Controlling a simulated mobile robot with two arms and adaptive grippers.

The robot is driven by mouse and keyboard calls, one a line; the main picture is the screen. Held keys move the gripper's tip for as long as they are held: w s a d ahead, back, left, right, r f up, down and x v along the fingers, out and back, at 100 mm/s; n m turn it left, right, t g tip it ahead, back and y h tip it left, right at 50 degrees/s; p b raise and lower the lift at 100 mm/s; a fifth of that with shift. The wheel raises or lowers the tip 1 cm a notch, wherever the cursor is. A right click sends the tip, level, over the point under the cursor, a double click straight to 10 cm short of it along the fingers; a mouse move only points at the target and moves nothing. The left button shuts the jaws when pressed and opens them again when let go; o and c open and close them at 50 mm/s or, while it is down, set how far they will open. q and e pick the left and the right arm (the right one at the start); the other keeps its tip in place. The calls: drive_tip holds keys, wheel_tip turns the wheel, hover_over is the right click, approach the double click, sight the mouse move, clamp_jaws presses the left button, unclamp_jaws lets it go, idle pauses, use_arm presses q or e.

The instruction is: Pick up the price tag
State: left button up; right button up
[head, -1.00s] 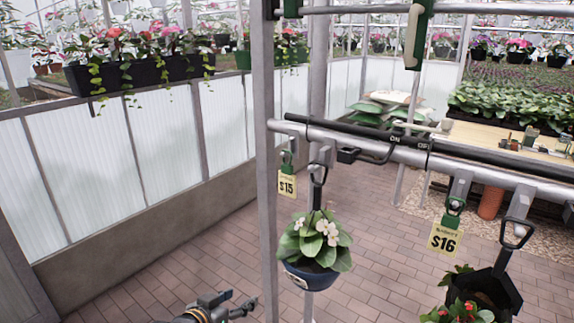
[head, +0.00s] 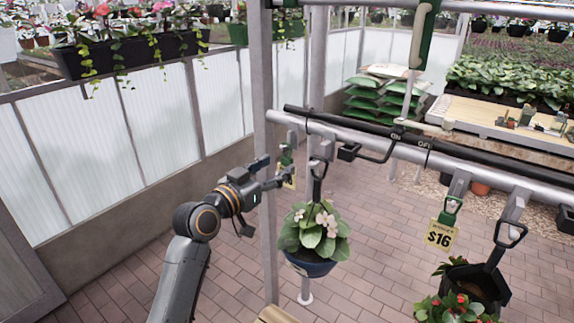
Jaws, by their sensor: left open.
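A small yellow price tag (head: 289,178) hangs from a green clip on the metal rail, mostly hidden behind my gripper and the upright post. My left gripper (head: 273,173) is open beside this tag, its fingers spread around the tag's height. I cannot tell whether they touch it. A second yellow price tag marked $16 (head: 441,236) hangs from a green clip farther right, in plain view. My right gripper is not in view.
A hanging pot (head: 311,262) with white flowers is just right of the gripper. A metal post (head: 262,100) stands close to it. The metal rail (head: 350,138) with a black bar runs right. A red-flowered pot (head: 475,285) hangs lower right. Brick floor is open below.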

sight(285, 159)
use_arm(q)
drive_tip(key=shift+w+d+r+p, duration=0.25)
drive_tip(key=shift+w+d+p, duration=0.15)
drive_tip(key=shift+p, duration=0.1)
drive_tip(key=p+x, duration=0.2)
drive_tip(key=x, duration=0.1)
drive_tip(key=shift+w+r, duration=0.1)
drive_tip(key=shift+w, duration=0.05)
drive_tip(key=shift+w+d, duration=0.35)
drive_tip(key=shift+w, duration=0.05)
drive_tip(key=c, duration=1)
